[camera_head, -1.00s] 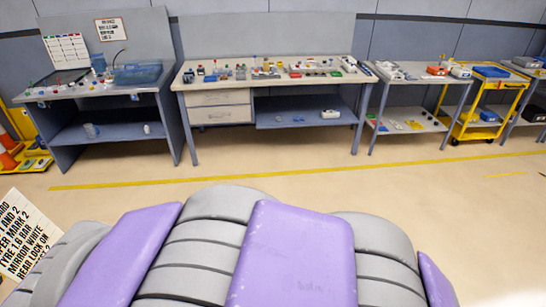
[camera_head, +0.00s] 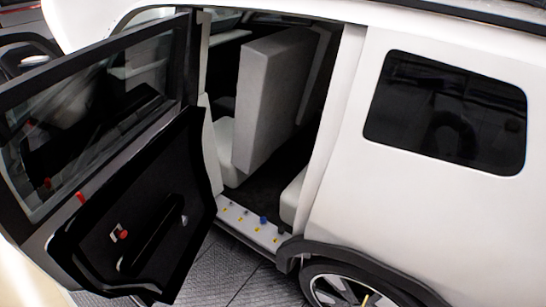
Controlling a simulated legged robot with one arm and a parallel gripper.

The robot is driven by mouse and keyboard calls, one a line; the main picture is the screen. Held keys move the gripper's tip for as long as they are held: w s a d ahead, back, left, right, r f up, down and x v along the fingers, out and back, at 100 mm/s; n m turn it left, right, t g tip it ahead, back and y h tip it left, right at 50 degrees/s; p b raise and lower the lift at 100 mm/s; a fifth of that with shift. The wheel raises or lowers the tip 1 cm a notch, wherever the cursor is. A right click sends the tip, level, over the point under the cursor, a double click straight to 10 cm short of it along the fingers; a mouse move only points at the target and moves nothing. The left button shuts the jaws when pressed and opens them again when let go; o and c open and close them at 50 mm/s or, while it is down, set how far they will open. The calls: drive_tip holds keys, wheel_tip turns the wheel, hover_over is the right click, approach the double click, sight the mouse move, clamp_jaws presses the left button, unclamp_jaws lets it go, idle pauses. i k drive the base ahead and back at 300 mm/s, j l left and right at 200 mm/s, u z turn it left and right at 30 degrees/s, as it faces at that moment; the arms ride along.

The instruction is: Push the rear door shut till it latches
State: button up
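The rear door (camera_head: 130,215) stands wide open at the left of the head view, swung out from the white car (camera_head: 350,205). Its inner side faces me, with a dark window, a black trim panel and a small red part (camera_head: 122,234) on it. The door opening shows pale seats (camera_head: 268,95) and a dark floor inside. My gripper is not in view, and neither is my arm.
Several small coloured items lie on the door sill (camera_head: 255,227) at the bottom of the opening. The rear wheel (camera_head: 345,287) is at the bottom right. Dark patterned floor (camera_head: 225,275) shows below the sill.

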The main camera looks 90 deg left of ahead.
sight(158, 175)
drive_tip(key=u, duration=3.8)
drive_tip(key=i+j, duration=0.1)
drive_tip(key=j, duration=0.35)
drive_tip(key=j+u, duration=0.1)
drive_tip(key=j, duration=0.4)
drive_tip(key=i+j, duration=0.15)
drive_tip(key=j, duration=0.3)
drive_tip(key=i+j+u, duration=0.1)
drive_tip(key=j, duration=0.4)
drive_tip(key=i+j, duration=0.1)
drive_tip(key=j, duration=0.35)
drive_tip(key=i+j+u, duration=0.1)
drive_tip(key=j, duration=0.35)
